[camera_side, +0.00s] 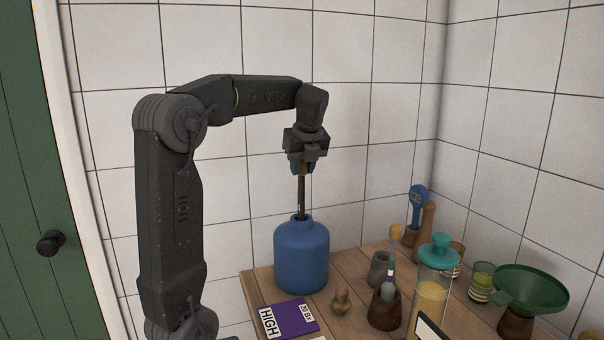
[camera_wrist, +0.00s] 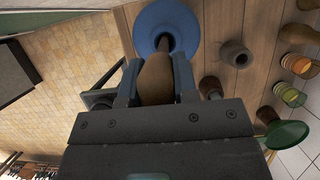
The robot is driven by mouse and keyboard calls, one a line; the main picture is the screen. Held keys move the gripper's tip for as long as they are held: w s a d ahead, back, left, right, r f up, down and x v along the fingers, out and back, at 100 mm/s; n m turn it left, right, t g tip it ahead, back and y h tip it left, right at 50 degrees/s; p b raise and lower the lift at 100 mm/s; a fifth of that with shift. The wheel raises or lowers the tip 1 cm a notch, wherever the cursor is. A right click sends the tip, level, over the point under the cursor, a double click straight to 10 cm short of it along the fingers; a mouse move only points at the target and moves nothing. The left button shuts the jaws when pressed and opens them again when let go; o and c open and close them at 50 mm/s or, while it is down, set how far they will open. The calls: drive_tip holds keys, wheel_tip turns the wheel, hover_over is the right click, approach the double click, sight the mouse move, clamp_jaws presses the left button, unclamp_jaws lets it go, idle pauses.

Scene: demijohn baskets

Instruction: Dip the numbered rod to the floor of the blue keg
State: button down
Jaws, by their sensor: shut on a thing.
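The blue keg (camera_side: 301,258) stands upright on the wooden table near its left back edge. My gripper (camera_side: 303,168) is above the keg and shut on the brown rod (camera_side: 301,193). The rod hangs about upright, with its lower end at or inside the keg's mouth; that end is hidden and its depth cannot be told. In the wrist view my gripper (camera_wrist: 155,85) grips the rod's thick brown handle (camera_wrist: 155,78), and the thinner part runs into the opening of the blue keg (camera_wrist: 168,22). Numbers on the rod are too small to read.
A purple card (camera_side: 289,317) and a small wooden knob (camera_side: 341,300) lie in front of the keg. A grey cup (camera_side: 379,270), a wooden holder (camera_side: 384,310), a teal-lidded jar (camera_side: 432,295) and a green funnel (camera_side: 531,288) stand to the right. A tiled wall (camera_side: 375,120) is behind.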

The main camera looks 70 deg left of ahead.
wheel_tip(320, 180, up, 14)
drive_tip(key=shift+r, duration=0.2)
idle(1.5)
drive_tip(key=shift+d+f, duration=0.1)
drive_tip(key=w+d+f+n+g+h, duration=0.1)
drive_tip(key=d+f+n+h, duration=0.15)
drive_tip(key=d+f, duration=0.55)
drive_tip(key=d+f+n+g+h, duration=0.1)
drive_tip(key=d+f+h, duration=0.35)
drive_tip(key=d, duration=0.75)
drive_tip(key=s+d+f+n+g+h, duration=0.2)
drive_tip(key=s+d+f+n+g, duration=0.1)
drive_tip(key=s+d, duration=0.4)
drive_tip(key=s+d+f+n+g+h, duration=0.3)
drive_tip(key=s+d+f+n, duration=0.2)
drive_tip(key=d, duration=0.6)
drive_tip(key=shift+s+d+g, duration=0.2)
drive_tip(key=shift+s+g, duration=0.2)
drive_tip(key=shift+s, duration=0.5)
